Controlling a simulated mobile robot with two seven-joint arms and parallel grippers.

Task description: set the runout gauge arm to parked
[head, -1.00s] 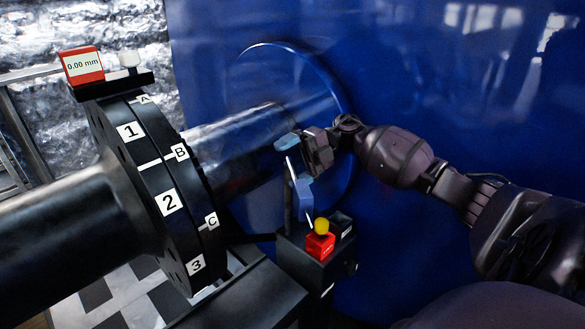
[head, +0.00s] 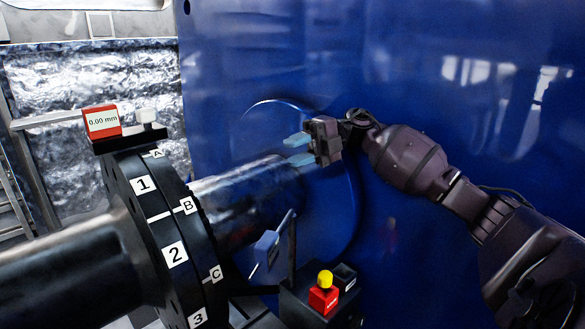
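The runout gauge arm stands on a black base (head: 318,300) at the lower middle. It has a dark post (head: 291,255) and a blue block (head: 266,247) on a thin slanted rod. The blue block is left of the post, and the rod's upper end leans right. My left gripper is out of view.
A black coupling (head: 160,225) marked with numbers and letters sits on the shaft (head: 250,195) at left. A red display reading 0.00 mm (head: 102,121) stands on top. A large blue housing (head: 420,80) fills the back and right.

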